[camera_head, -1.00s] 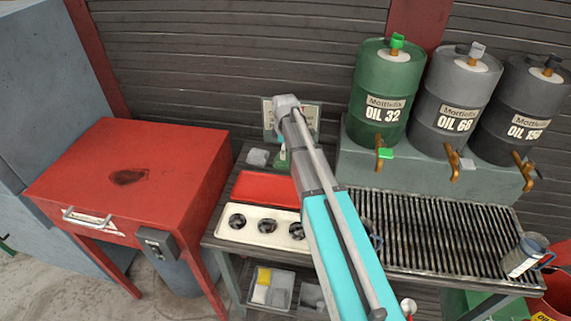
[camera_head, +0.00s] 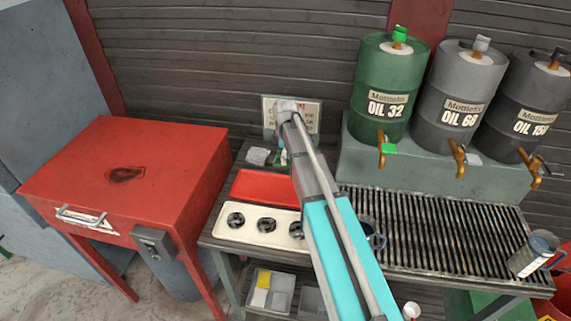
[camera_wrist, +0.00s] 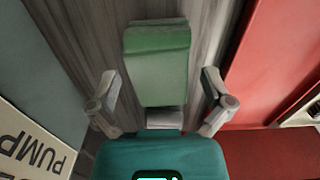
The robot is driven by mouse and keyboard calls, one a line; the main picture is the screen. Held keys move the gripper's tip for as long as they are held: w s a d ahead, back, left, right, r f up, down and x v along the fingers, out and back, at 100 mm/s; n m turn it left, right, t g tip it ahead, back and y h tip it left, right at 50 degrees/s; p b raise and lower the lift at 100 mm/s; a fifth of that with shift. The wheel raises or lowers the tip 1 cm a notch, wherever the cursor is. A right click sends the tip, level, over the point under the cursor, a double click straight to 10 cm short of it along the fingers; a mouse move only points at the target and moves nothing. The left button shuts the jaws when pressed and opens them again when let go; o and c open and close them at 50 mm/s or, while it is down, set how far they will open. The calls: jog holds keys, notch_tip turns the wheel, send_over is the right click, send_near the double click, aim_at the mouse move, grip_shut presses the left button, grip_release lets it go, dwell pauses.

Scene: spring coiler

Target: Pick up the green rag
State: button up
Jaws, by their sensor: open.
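The green rag (camera_wrist: 157,62) is a folded, flat-looking block on the grey wooden bench top in the wrist view. My gripper (camera_wrist: 160,92) is open, with one finger on each side of the rag's near end and clear gaps between. I cannot tell how high the fingers are above the bench.
A red tray (camera_head: 262,187) and a cream tray with black round parts (camera_head: 250,221) lie nearer. A sign (camera_wrist: 32,142) stands close by. Oil drums (camera_head: 390,85) stand right, above a slatted grate (camera_head: 440,235).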

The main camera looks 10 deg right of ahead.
jog(key=shift+f+b, duration=0.6)
jog(key=shift+f, duration=0.3)
jog(key=c, duration=0.9)
